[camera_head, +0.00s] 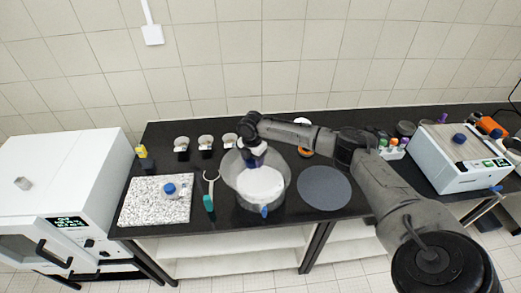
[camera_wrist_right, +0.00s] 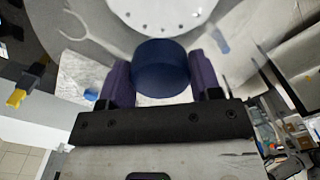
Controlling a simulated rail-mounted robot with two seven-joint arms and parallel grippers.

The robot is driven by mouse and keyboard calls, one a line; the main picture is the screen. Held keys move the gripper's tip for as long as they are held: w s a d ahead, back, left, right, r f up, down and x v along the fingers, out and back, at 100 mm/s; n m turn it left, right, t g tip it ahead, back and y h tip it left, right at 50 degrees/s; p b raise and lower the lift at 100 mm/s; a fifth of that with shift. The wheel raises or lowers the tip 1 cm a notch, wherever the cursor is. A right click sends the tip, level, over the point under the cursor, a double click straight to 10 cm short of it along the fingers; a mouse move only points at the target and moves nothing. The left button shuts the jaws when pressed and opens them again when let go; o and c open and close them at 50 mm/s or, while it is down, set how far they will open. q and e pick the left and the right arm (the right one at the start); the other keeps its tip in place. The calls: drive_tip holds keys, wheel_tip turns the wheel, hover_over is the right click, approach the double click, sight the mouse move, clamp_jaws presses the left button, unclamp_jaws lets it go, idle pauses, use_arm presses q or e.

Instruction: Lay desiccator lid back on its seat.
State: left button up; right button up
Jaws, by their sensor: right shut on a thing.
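The desiccator (camera_head: 264,205) is a clear round vessel with a white perforated plate (camera_head: 262,185) inside and a blue stopcock (camera_head: 264,211) at its front. The plate also shows through the lid in the right wrist view (camera_wrist_right: 165,12). My right gripper (camera_head: 254,160) is over the back left part of the vessel. Its purple fingers are shut on the blue knob (camera_wrist_right: 160,68) of the clear lid (camera_head: 236,171). The lid overlaps the vessel and looks offset to the back left. I cannot tell whether it touches the rim. My left gripper is not in view.
A grey round mat (camera_head: 324,188) lies right of the desiccator. A tool with a teal handle (camera_head: 208,203) and a speckled slab (camera_head: 155,208) with a blue-capped item lie left. Several small cups (camera_head: 206,143) stand behind. A white machine (camera_head: 462,158) stands right.

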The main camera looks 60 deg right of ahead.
drive_tip(key=shift+s+d+n, duration=0.25)
drive_tip(key=shift+s+d, duration=0.05)
drive_tip(key=shift+d, duration=0.35)
drive_tip(key=shift+s+d+n, duration=0.25)
drive_tip(key=shift+d, duration=0.35)
drive_tip(key=shift+s+d+f, duration=0.1)
drive_tip(key=shift+s+d, duration=0.05)
drive_tip(key=shift+d, duration=0.25)
wheel_tip(320, 180, down, 4)
drive_tip(key=b, duration=0.3)
drive_tip(key=shift+b, duration=0.35)
drive_tip(key=shift+f, duration=0.75)
drive_tip(key=shift+f, duration=0.4)
drive_tip(key=shift+f, duration=0.2)
